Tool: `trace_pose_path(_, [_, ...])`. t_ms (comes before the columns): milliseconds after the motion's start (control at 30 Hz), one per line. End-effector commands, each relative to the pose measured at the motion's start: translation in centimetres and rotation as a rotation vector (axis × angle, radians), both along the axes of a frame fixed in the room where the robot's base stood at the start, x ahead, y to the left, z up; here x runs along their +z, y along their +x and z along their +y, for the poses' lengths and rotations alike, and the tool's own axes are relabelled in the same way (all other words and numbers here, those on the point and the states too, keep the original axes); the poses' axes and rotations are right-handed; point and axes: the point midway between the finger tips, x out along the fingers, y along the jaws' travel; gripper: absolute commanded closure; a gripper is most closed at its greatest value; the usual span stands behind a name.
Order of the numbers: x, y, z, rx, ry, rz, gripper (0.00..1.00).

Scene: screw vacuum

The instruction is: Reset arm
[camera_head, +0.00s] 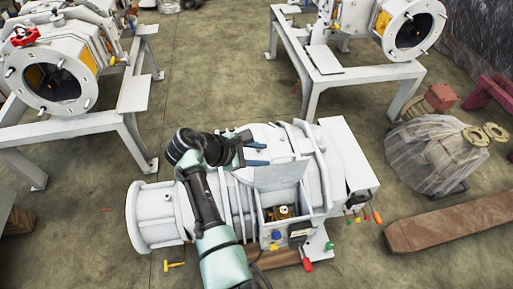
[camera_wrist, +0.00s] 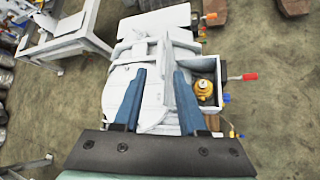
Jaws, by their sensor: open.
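The white vacuum pump (camera_head: 255,190) lies on the floor in the head view, and its top fills the middle of the wrist view (camera_wrist: 152,90). My gripper (camera_head: 256,155) is above the pump's top with its blue fingers apart. Nothing is between the fingers in the wrist view (camera_wrist: 158,95). An open box (camera_head: 284,205) on the pump's near side holds a yellow-brass fitting (camera_wrist: 203,88), which sits to the right of my fingers in the wrist view. Whether my fingers touch the pump cannot be told.
Pumps on white stands (camera_head: 135,95) are at the back left and back right (camera_head: 340,75). A plastic-wrapped machine (camera_head: 437,150) and a wooden beam (camera_head: 450,220) lie at right. Coloured-handled tools (camera_head: 307,264) are at the pump's near side. Floor between the stands is clear.

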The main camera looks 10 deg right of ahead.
Motion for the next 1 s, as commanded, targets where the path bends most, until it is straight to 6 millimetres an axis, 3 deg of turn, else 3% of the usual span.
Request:
trace_pose_path(167, [0.8, -0.4, 0.9, 0.001, 0.000, 0.001, 0.59])
trace_pose_path(767, [1.2, -0.2, 1.2, 0.000, 0.012, -0.020, 0.59])
trace_pose_path(867, [2.8, 1.2, 2.2, -0.001, 0.085, -0.126, 0.59])
trace_pose_path(967, [6.4, 3.7, 4.1, -0.005, 0.231, -0.335, 0.59])
trace_pose_path(1000, [8.5, 4.7, 4.9, -0.006, 0.307, -0.439, 0.59])
